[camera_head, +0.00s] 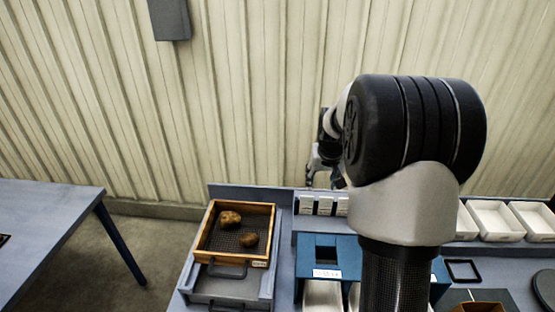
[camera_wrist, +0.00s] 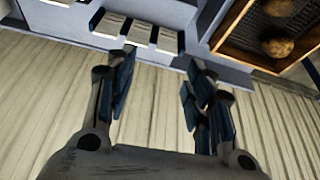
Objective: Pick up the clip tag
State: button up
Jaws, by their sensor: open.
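My gripper (camera_head: 325,182) is open and empty above the back edge of the bench, near a row of small white pieces (camera_head: 323,205). In the wrist view my gripper (camera_wrist: 160,78) has its fingers spread apart, with the pale wall between them. The same white pieces (camera_wrist: 138,32) lie just beyond the fingertips on a blue-grey shelf. I cannot tell whether any of them is the clip tag. Part of the bench is hidden behind my arm in the head view.
A wooden-framed tray (camera_head: 205,232) holds two potatoes (camera_head: 230,219) at the left of the bench. A blue box (camera_head: 345,252) stands in front of the white pieces. White bins (camera_head: 494,221) line the back right. A blue table (camera_head: 45,225) stands at the far left.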

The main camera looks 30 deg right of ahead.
jog(key=p, duration=0.2)
send_near(327, 198)
jog(key=shift+m, duration=0.4)
jog(key=p+x, duration=0.1)
jog(key=x, duration=0.9)
jog(key=shift+w+f, duration=0.1)
jog(key=shift+f, duration=0.1)
jog(key=shift+c, duration=0.5)
jog(key=c, duration=0.4)
jog(key=shift+o, duration=0.2)
jog(key=shift+r, duration=0.15)
